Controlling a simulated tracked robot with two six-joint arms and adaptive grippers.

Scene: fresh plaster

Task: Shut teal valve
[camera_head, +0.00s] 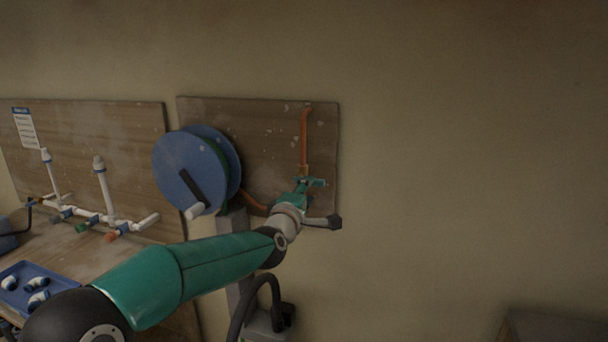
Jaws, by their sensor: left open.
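A copper pipe (304,130) runs down the right wooden board (270,120) to a fitting near the board's lower right. My left gripper (306,183) is open in front of the lower end of this pipe. Its parts are teal, and I cannot tell whether a teal valve handle is among them or hidden behind. I cannot tell whether it touches the pipe. A small green-teal handle (82,228) also shows on the white pipework at the left, far from the gripper. My right gripper is not in view.
A blue hose reel (196,170) with a crank stands close left of the gripper. White pipes (105,190) stand before the left board. A blue tray (60,284) of white fittings sits at lower left. The wall at right is bare.

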